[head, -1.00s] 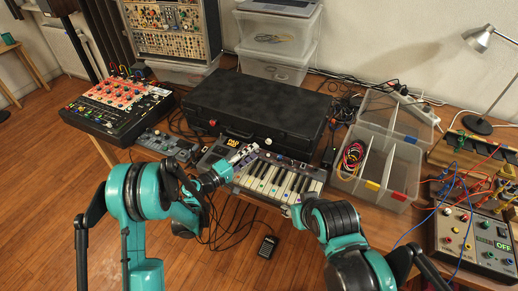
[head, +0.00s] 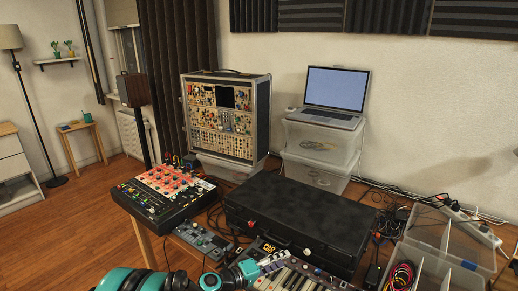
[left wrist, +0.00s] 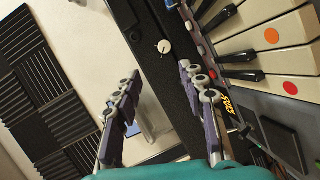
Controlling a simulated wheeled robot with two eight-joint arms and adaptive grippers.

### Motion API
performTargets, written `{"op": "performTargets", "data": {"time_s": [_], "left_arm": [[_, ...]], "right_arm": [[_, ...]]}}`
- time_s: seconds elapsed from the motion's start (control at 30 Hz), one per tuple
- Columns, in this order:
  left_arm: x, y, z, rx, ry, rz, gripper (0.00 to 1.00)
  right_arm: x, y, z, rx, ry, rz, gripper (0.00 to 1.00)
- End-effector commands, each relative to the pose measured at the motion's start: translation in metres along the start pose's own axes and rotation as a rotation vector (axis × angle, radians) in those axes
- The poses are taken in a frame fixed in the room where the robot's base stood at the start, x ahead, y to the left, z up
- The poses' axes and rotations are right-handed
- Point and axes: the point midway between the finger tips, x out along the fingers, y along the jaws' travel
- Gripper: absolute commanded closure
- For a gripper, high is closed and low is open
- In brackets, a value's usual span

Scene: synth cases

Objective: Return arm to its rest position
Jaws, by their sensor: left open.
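My left gripper (head: 277,262) shows at the bottom edge of the head view, with its teal arm coming in from the left. It is over the area between the small keyboard (head: 296,277) and the black case (head: 290,215). In the left wrist view, the two purple-grey fingers of the left gripper (left wrist: 160,95) stand wide apart with nothing between them. The keyboard's keys (left wrist: 262,45) with coloured dots lie to the right of the fingers there. My right arm and gripper are outside both current views.
A red-and-black mixer (head: 165,194) and a small grey device (head: 203,240) are at the left. A modular synth rack (head: 226,115) and a laptop (head: 335,90) on clear bins (head: 318,150) stand behind. A clear divided box (head: 440,245) is at the right. Cables lie around.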

Motion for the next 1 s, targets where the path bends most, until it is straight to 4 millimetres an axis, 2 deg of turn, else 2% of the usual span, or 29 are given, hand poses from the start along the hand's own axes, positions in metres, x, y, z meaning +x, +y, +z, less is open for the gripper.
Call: {"op": "performTargets", "data": {"time_s": [0.03, 0.2, 0.27, 0.4, 0.57, 0.8, 0.9, 1.0], "left_arm": [[-0.014, 0.01, 0.001, 0.036, 0.0, -0.054, 0.59], [-0.062, 0.026, 0.006, 0.16, -0.005, -0.246, 0.59], [-0.082, 0.03, 0.011, 0.201, -0.007, -0.314, 0.59], [-0.134, 0.032, 0.024, 0.298, -0.01, -0.475, 0.59], [-0.198, 0.028, 0.043, 0.406, -0.012, -0.66, 0.59], [-0.295, 0.009, 0.073, 0.554, -0.014, -0.928, 0.59], [-0.324, 0.001, 0.082, 0.598, -0.015, -1.011, 0.59], [-0.343, -0.004, 0.088, 0.627, -0.016, -1.066, 0.59]], "right_arm": [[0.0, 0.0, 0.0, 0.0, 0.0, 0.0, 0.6], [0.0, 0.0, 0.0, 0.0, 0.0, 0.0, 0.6], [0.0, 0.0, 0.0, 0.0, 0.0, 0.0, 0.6], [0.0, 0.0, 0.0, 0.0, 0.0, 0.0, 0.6], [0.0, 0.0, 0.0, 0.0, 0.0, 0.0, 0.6], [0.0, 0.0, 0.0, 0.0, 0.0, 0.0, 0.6], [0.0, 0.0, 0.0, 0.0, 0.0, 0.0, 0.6], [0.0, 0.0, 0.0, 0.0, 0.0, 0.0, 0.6]]}}
